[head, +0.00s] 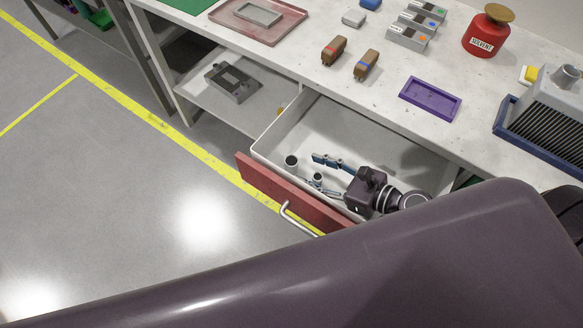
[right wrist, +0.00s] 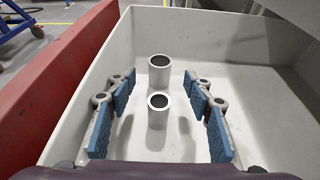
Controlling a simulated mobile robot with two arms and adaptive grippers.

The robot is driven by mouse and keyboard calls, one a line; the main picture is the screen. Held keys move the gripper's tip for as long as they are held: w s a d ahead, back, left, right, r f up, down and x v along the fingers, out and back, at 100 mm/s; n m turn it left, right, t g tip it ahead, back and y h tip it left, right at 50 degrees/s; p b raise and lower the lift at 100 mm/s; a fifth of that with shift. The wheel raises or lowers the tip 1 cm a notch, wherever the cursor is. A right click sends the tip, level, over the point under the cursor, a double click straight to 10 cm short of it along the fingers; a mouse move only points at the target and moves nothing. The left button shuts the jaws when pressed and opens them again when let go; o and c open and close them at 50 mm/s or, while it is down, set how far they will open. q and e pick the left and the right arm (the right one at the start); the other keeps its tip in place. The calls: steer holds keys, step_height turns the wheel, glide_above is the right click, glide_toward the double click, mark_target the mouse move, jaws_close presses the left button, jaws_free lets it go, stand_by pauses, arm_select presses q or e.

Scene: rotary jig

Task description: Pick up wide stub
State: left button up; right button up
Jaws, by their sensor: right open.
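Two grey, hollow, upright stubs stand in the open drawer. The wider one, the wide stub (head: 291,163), is nearer the drawer's left corner; in the right wrist view the wide stub (right wrist: 159,78) is the farther one. The narrower stub (head: 317,181) has a thicker rim and stands closer to my gripper; it also shows in the right wrist view (right wrist: 157,115). My right gripper (head: 322,172) is open and empty inside the drawer area. In the right wrist view, its blue pads (right wrist: 163,88) flank the stubs with clear gaps on both sides. My left gripper is out of view.
The drawer (head: 271,142) has pale walls and a red front (head: 262,182) with a metal handle. The bench above holds a purple tray (head: 430,98), two brown blocks, a red solvent can (head: 487,34) and a blue-based machine (head: 545,120). My own arm covers the lower foreground.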

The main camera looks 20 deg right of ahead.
mark_target(297, 164)
steer(key=x, duration=0.4)
steer(key=p+x, duration=0.1)
steer(key=x, duration=0.2)
steer(key=shift+w+a+r, duration=0.15)
steer(key=shift+r, duration=0.1)
steer(key=c, duration=1.3)
